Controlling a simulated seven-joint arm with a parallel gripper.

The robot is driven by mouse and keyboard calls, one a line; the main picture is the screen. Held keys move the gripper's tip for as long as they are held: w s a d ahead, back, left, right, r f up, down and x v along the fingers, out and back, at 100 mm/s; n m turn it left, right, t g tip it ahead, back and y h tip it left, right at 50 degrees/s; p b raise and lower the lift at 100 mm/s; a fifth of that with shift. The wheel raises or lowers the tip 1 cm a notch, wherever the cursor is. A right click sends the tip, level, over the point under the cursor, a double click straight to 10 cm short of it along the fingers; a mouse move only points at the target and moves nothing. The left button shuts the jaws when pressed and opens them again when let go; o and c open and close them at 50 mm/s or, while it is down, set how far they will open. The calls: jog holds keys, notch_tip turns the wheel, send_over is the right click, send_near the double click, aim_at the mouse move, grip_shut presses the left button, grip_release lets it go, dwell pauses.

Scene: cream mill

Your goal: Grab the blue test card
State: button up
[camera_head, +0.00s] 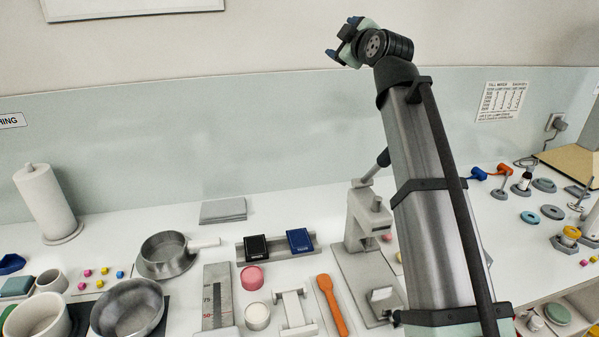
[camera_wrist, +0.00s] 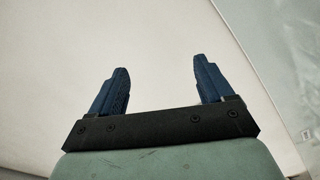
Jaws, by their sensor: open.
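The blue test card (camera_head: 300,241) leans in a grey holder (camera_head: 281,256) near the middle of the counter. A black card (camera_head: 256,248) stands beside it on the left in the same holder. My gripper (camera_head: 338,41) is raised high against the wall, well above the cards and apart from them. In the wrist view my gripper (camera_wrist: 159,83) shows two blue fingers spread wide with nothing between them. The wrist view holds only wall, with no card in it.
A grey press (camera_head: 368,218) stands right of the holder. A pink round piece (camera_head: 252,277) and an orange spatula (camera_head: 333,305) lie in front.

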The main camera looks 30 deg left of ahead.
jog(key=s+a+f+g+h, duration=0.1)
jog(key=s+a+f+g, duration=0.1)
jog(key=s+a+f, duration=0.3)
jog(key=m+g+h, duration=0.8)
jog(key=m+h, duration=0.3)
jog(key=m, duration=0.2)
send_near(300, 240)
notch_tip(300, 240, down, 2)
jog(key=shift+w+d+f, duration=0.1)
jog(key=shift+w+d, duration=0.05)
jog(key=shift+d, duration=0.05)
jog(key=shift+y, duration=0.3)
jog(key=shift+x, duration=2.65)
jog(key=shift+w+a, duration=0.1)
jog(key=shift+a, duration=0.05)
jog(key=c, duration=0.8)
